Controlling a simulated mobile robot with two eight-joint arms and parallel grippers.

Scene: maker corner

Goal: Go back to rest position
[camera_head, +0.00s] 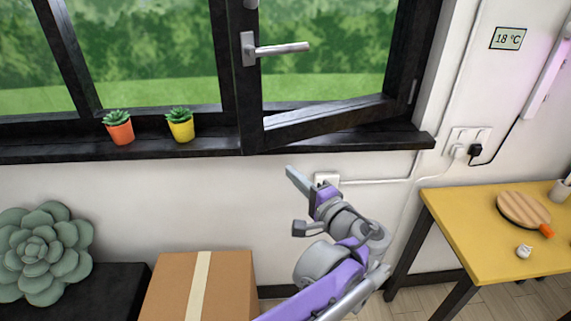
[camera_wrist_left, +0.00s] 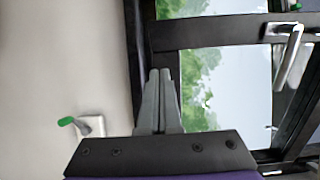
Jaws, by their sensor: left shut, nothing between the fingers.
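My left gripper (camera_head: 291,174) is raised in front of the white wall, just below the window sill. Its two grey fingers (camera_wrist_left: 160,77) are together and empty in the left wrist view. The window sash (camera_head: 325,121) stands slightly open above it, its lower edge swung inward over the sill. Its grey handle (camera_head: 280,49) points to the right; it also shows in the left wrist view (camera_wrist_left: 292,52). The gripper looks apart from handle and sash. My right gripper is not in view.
An orange pot (camera_head: 121,134) and a yellow pot (camera_head: 181,131) stand on the dark sill (camera_head: 70,155). A cardboard box (camera_head: 230,285) is at lower left of my arm. A yellow table (camera_head: 480,235) with a wooden paddle (camera_head: 523,208) is at right.

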